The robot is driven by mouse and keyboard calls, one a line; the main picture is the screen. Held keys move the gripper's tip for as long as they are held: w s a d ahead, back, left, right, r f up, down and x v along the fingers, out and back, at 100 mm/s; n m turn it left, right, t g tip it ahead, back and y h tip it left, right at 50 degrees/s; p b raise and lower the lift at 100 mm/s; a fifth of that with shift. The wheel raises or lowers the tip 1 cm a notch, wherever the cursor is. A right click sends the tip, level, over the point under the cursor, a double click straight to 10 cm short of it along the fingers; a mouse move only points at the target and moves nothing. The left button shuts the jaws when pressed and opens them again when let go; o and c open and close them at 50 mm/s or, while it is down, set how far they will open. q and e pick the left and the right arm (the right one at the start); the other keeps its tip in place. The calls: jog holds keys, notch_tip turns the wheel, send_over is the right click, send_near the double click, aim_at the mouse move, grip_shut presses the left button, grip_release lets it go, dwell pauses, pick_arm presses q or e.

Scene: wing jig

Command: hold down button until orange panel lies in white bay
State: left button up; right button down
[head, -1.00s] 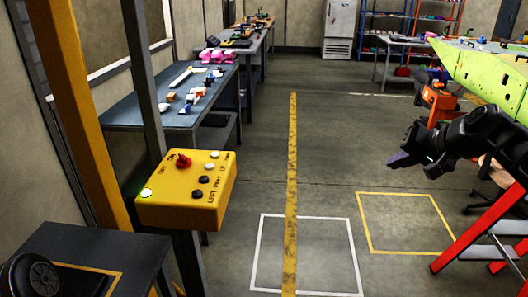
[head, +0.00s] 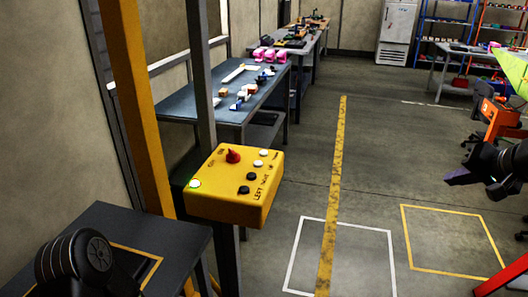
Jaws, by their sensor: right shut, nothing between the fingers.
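A yellow control box (head: 222,203) stands on a dark post at centre left. The white bay (head: 388,262) is a white outline on the floor, crossed by a yellow stripe; the part in view is empty. I cannot make out an orange panel. My right gripper (head: 452,178) is shut and empty at the right, in the air well away from the box.
A yellow floor outline (head: 405,235) lies right of the white one. A yellow post (head: 140,100) stands behind the box. An orange object (head: 497,118) and a green panel (head: 515,72) are at the right edge.

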pick_arm(q)
grip_shut()
dwell(0.5)
dwell(0.9)
